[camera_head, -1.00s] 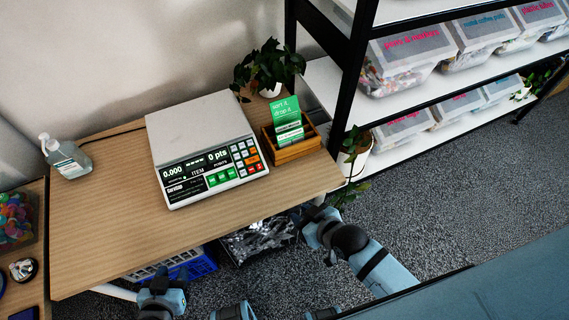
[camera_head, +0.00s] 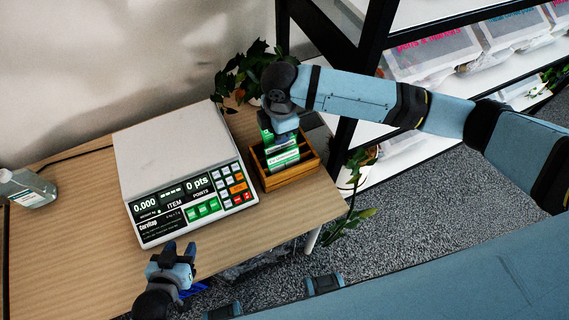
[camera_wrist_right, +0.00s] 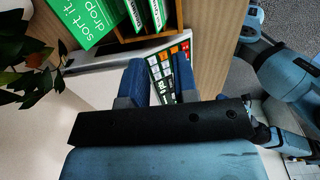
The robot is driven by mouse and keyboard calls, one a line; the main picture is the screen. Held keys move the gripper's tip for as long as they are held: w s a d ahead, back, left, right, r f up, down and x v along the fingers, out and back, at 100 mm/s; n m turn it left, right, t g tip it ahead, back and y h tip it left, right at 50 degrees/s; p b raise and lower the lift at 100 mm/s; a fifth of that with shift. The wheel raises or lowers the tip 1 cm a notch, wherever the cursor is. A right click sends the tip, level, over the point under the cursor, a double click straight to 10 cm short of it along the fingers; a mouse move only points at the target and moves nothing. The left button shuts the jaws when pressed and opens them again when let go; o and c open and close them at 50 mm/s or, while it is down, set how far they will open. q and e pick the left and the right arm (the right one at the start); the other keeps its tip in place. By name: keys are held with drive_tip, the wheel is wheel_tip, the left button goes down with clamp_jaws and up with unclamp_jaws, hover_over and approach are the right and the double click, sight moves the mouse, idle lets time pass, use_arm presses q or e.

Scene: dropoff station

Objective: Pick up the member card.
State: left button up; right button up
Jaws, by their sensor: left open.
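Green-and-white cards (camera_head: 284,157) stand in a small wooden box (camera_head: 290,182) right of the scale; I cannot tell which is the member card. The card edges (camera_wrist_right: 154,12) also show at the top of the right wrist view, beside a green "sort it drop it" sign (camera_wrist_right: 88,18). My right gripper (camera_head: 281,130) is over the box's back part and hides much of the sign in the head view. In the wrist view its fingers (camera_wrist_right: 160,78) are apart with nothing between them. My left gripper (camera_head: 174,254) is open and empty before the scale's front edge.
A white scale (camera_head: 180,150) with a keypad fills the middle of the wooden table (camera_head: 70,240). A potted plant (camera_head: 235,75) stands behind the box. A clear bottle (camera_head: 28,188) is at the left. A black-framed shelf (camera_head: 345,70) rises at the right.

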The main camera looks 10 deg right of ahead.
hover_over(283, 157)
drive_tip(key=f, duration=0.8)
drive_tip(key=shift+s+a+f, duration=0.1)
drive_tip(key=shift+s+a, duration=0.05)
drive_tip(key=shift+s, duration=0.05)
drive_tip(key=shift+w+d+f+p, duration=0.1)
drive_tip(key=shift+f+p, duration=0.15)
drive_tip(key=shift+f, duration=1.1)
drive_tip(key=shift+w+d+f+p, duration=0.1)
drive_tip(key=shift+f+p, duration=0.15)
drive_tip(key=shift+f, duration=1.05)
clamp_jaws()
